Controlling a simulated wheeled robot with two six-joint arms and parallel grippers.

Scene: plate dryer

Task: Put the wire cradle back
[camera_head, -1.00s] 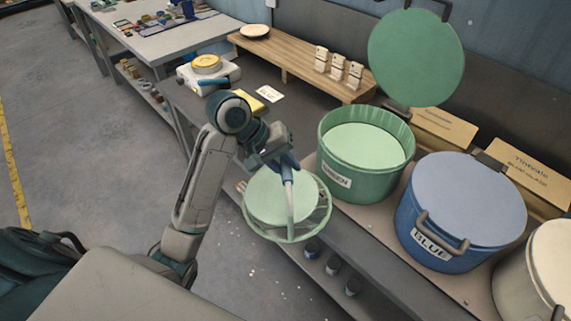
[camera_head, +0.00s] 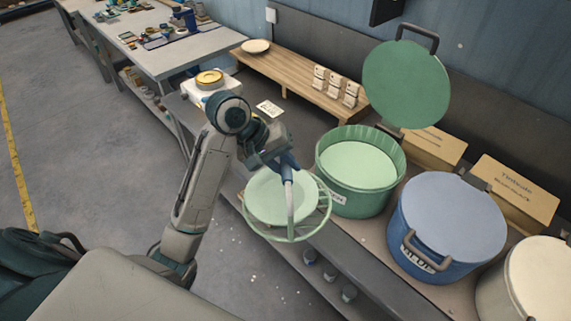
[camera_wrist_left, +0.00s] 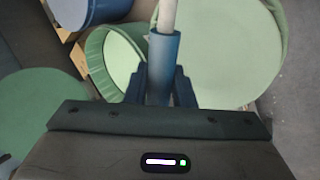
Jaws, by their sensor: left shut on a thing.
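The wire cradle (camera_head: 322,222) is a pale green round frame with an upright handle, and a pale green disc (camera_head: 265,196) lies in it. My left gripper (camera_head: 285,166) is shut on the blue grip of its handle, which also shows in the left wrist view (camera_wrist_left: 163,62). The cradle hangs in front of the bench edge, beside the green drum. The green drum (camera_head: 375,197) stands open on the bench to the right, with a pale green surface inside. Its lid (camera_head: 405,82) is raised behind it. My right gripper does not show.
A blue drum (camera_head: 446,215) with a closed lid and a cream drum (camera_head: 545,280) stand to the right. Cardboard boxes (camera_head: 514,190) are behind them. A wooden rack (camera_head: 300,85) with a plate and small stands is at the back. Small jars (camera_head: 330,272) sit on the lower shelf.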

